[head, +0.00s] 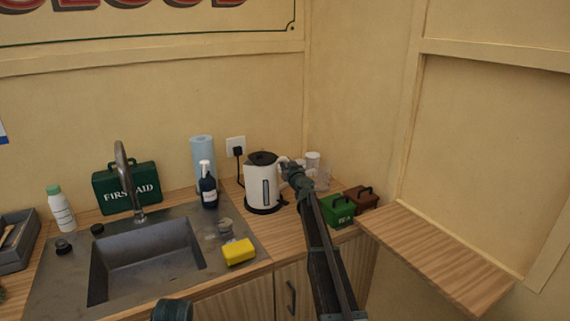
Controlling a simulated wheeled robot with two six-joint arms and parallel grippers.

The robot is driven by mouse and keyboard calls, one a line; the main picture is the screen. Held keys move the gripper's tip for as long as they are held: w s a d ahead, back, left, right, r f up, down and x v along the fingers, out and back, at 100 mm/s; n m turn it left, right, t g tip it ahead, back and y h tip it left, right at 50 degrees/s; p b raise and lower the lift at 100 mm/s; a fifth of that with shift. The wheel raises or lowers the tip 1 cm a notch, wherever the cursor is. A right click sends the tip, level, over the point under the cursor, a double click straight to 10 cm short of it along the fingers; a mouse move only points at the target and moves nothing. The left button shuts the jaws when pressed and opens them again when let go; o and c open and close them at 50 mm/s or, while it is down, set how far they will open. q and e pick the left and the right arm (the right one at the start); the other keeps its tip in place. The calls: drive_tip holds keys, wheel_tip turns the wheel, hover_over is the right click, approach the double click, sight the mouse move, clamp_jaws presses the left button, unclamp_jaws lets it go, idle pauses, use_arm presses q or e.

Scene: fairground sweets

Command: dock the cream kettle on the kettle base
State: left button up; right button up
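The cream kettle (260,187), with a black lid and a dark level window, stands upright on the counter between the soap bottle and the wall corner. The black kettle base (265,210) shows as a dark rim under it. The kettle appears to sit on the base, but I cannot tell whether it is fully seated. My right gripper (290,168) is at the kettle's handle, on its right side. The fingers are too small and dark to tell whether they are shut on it.
A sink (148,262), soap bottle (208,190), paper roll (203,150) and yellow sponge (239,252) are left of the kettle. Clear jars (313,165), a green tea tin (339,211) and a brown tin (362,199) stand to its right. A wooden shelf (440,255) juts out further right.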

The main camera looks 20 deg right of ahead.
drive_tip(key=shift+o, duration=0.7)
drive_tip(key=shift+r, duration=0.1)
drive_tip(key=shift+s, duration=0.1)
drive_tip(key=s+a, duration=0.1)
drive_tip(key=s, duration=0.9)
drive_tip(key=shift+s, duration=0.4)
drive_tip(key=shift+s, duration=0.1)
